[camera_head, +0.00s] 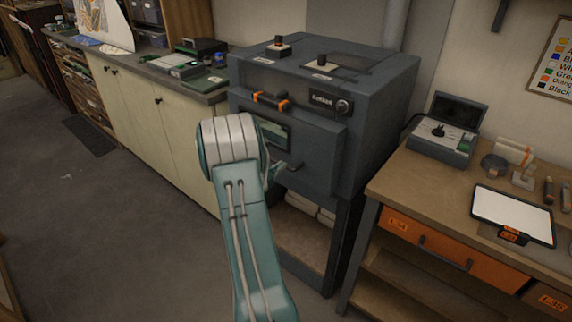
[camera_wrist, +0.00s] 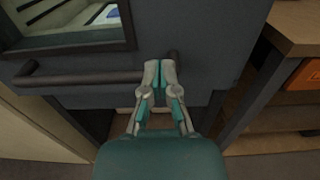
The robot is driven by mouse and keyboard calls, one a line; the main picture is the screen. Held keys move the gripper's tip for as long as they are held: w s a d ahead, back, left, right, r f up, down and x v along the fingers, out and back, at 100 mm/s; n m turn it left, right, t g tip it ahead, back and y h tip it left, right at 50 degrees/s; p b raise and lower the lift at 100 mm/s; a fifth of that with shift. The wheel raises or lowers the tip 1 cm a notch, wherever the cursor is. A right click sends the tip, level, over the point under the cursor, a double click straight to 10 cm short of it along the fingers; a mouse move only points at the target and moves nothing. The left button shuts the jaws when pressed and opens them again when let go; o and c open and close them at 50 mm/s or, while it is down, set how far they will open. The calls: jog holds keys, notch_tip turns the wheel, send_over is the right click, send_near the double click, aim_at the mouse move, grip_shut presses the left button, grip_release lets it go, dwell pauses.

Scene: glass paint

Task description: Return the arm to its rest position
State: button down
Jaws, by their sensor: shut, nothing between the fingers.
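My arm (camera_head: 246,240) reaches forward from the bottom of the head view toward the front of a dark grey kiln-like cabinet (camera_head: 375,110). My gripper (camera_wrist: 160,76) is shut and empty in the wrist view. Its fingertips are close to the right end of the dark bar handle (camera_wrist: 85,78) on the cabinet's front; I cannot tell whether they touch it. A window (camera_wrist: 65,22) with pale and blue items behind it shows above the handle. In the head view my own arm hides most of the gripper.
A wooden workbench (camera_head: 405,178) with orange drawers (camera_head: 440,252) stands to the right, holding a white tablet-like panel (camera_head: 513,214) and a small control box (camera_head: 445,135). Cream cupboards (camera_head: 150,120) run along the left. The grey floor (camera_head: 90,220) at the left is mostly clear.

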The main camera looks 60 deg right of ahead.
jog(key=s+a+r+m+t+y, duration=0.1)
jog(key=a+r+m+t+y, duration=0.2)
jog(key=a, duration=1.4)
jog(key=s+a+r+m+t+y, duration=0.1)
jog(key=a+r+m+t+y, duration=0.2)
jog(key=a, duration=1.5)
jog(key=s+a+r+m+t+y, duration=0.2)
jog(key=a+r+m+y, duration=0.7)
jog(key=a, duration=0.8)
jog(key=r+t+y, duration=0.1)
jog(key=y, duration=0.1)
jog(key=shift+a+r+t+y, duration=0.25)
jog(key=shift+a+t+y, duration=0.05)
jog(key=shift+y, duration=0.1)
jog(key=shift+d, duration=0.1)
